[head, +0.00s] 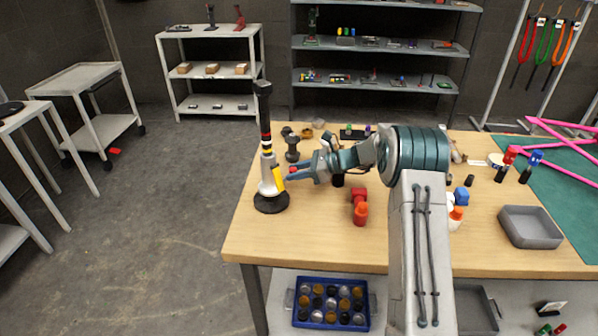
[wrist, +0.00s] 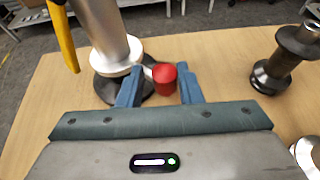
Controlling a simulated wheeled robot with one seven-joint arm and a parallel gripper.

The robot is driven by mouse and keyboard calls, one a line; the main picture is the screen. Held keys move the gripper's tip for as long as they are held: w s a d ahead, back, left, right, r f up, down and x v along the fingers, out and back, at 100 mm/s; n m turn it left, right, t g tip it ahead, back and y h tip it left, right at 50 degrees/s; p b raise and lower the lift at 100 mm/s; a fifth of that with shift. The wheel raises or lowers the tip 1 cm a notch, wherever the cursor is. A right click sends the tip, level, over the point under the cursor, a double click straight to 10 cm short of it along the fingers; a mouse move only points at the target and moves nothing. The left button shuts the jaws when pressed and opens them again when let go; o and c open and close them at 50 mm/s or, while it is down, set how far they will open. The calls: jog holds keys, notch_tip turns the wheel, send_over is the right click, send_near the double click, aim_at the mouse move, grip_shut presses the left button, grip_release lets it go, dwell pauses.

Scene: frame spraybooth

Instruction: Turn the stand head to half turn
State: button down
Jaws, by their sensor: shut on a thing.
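The stand (head: 267,165) is upright near the table's left end, with a round black base (head: 271,203), a silver lower column, a yellow piece and a black upper post with red, yellow and white bands. In the wrist view its silver column (wrist: 107,35) stands at upper left, the yellow piece (wrist: 63,35) beside it. A red knob (wrist: 164,78) on a short pale stem sticks out from the stand's collar. My gripper (head: 290,174) reaches in from the right. Its blue fingers (wrist: 160,88) are on either side of the red knob. Scale marks cannot be read.
A dark spool-shaped part (wrist: 285,58) stands right of the gripper. A red item (head: 359,207), a grey tray (head: 530,227) and a green mat (head: 575,185) with pink frame tubes are on the wooden table (head: 300,240). A blue crate (head: 368,304) sits below.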

jog(key=shift+a, duration=0.4)
jog(key=c, duration=1.3)
grip_release()
jog(key=shift+o, duration=0.5)
jog(key=shift+a+f, duration=0.1)
jog(key=shift+a, duration=0.15)
jog(key=shift+d, duration=0.3)
jog(key=shift+d, duration=0.1)
